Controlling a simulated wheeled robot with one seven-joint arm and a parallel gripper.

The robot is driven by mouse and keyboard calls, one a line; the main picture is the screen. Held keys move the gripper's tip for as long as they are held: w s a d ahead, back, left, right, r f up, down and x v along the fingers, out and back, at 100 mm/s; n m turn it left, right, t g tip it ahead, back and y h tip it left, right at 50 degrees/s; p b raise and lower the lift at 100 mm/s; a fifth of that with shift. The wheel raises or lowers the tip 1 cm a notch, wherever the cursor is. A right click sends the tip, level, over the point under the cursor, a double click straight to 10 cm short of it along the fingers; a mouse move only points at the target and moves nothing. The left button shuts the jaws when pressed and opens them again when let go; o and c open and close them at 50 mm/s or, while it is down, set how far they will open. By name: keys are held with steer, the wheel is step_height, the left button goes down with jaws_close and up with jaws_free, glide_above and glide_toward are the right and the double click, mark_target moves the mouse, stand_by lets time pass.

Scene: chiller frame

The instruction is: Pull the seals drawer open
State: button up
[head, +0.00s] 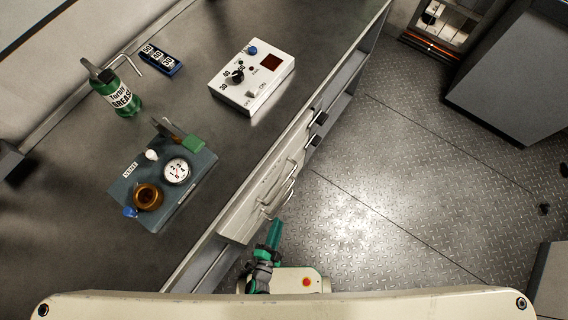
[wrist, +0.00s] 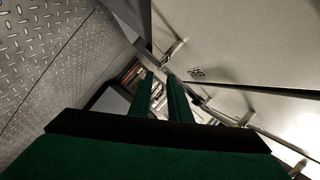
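The cream drawer fronts (head: 248,210) are on the bench's right side in the head view. They carry pale bar handles, an upper one (head: 277,183) and a lower one (head: 290,194). No label is readable, so I cannot tell which is the seals drawer. My gripper (head: 275,228), with green fingers, is by the near end of the fronts, just below the handles in the picture. In the wrist view its fingers (wrist: 161,82) stand apart with nothing seen gripped. A pale front (wrist: 235,45) with a small dark label and a bar handle (wrist: 173,48) lies beyond to the right.
The bench top holds a white control box (head: 252,80), a green grease bottle (head: 118,92) and a grey-blue block with a gauge (head: 160,190). Two black latches (head: 318,117) sit farther along the bench front.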

mark_target(284, 204)
steer(key=x, duration=0.9)
steer(key=shift+a, duration=0.15)
steer(key=shift+x, duration=0.75)
jaws_close()
